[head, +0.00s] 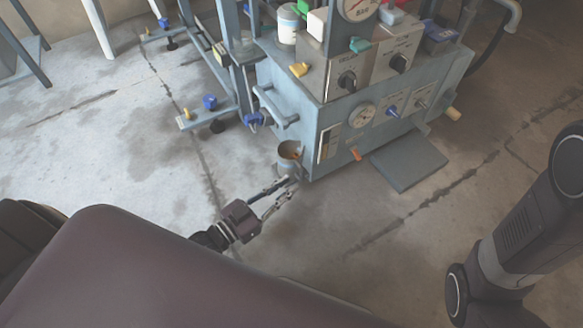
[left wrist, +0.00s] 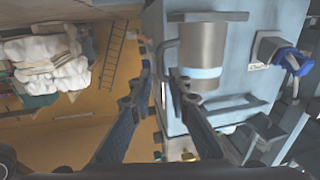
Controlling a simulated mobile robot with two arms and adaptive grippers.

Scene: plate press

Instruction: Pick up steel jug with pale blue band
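The steel jug with the pale blue band (head: 289,158) is at the left corner of the blue-grey press cabinet, with a brownish inside. In the left wrist view the jug (left wrist: 204,45) is close, its pale blue band near its lower end in the picture and its handle on its left. My left gripper (head: 285,186) is just below the jug in the head view. In the left wrist view its fingers (left wrist: 162,76) are apart, with the handle near the gap between the tips; contact cannot be told. My right gripper is out of view.
The press cabinet (head: 325,165) stands beside the jug, with gauges, knobs and small loose things on top. A blue-grey plate (head: 408,162) lies on the floor at its front. A blue-knobbed frame foot (head: 205,112) stands left. Floor (head: 120,150) further left is mostly clear.

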